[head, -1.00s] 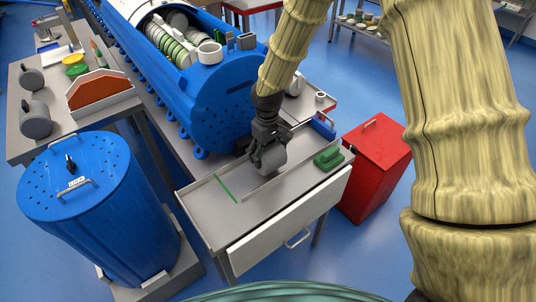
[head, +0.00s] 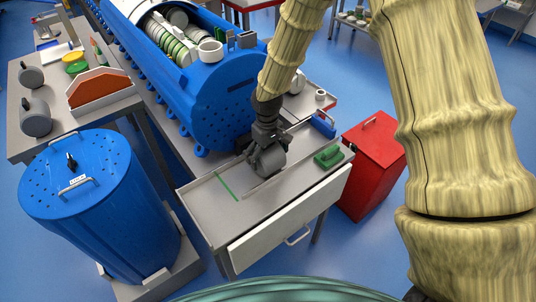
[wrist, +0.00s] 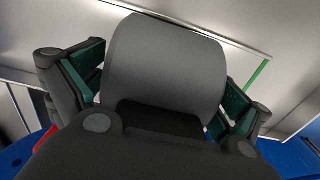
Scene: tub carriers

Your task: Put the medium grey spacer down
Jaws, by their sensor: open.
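The medium grey spacer (head: 269,160) is a grey cylinder at the bench top (head: 211,207), near its raised strip; it also fills the middle of the wrist view (wrist: 168,65). My gripper (head: 266,150) is over the spacer, its fingers on either side of it. In the wrist view my gripper (wrist: 165,95) shows green-padded fingers spread apart, with a gap visible at the spacer's right side. The spacer's underside is hidden, so its contact with the bench cannot be seen clearly.
A green block with a handle (head: 328,157) sits to the right on the bench, and a green line (head: 227,186) marks its left part. A red bin (head: 374,165) and blue drum (head: 85,190) flank the bench. The front left bench top is clear.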

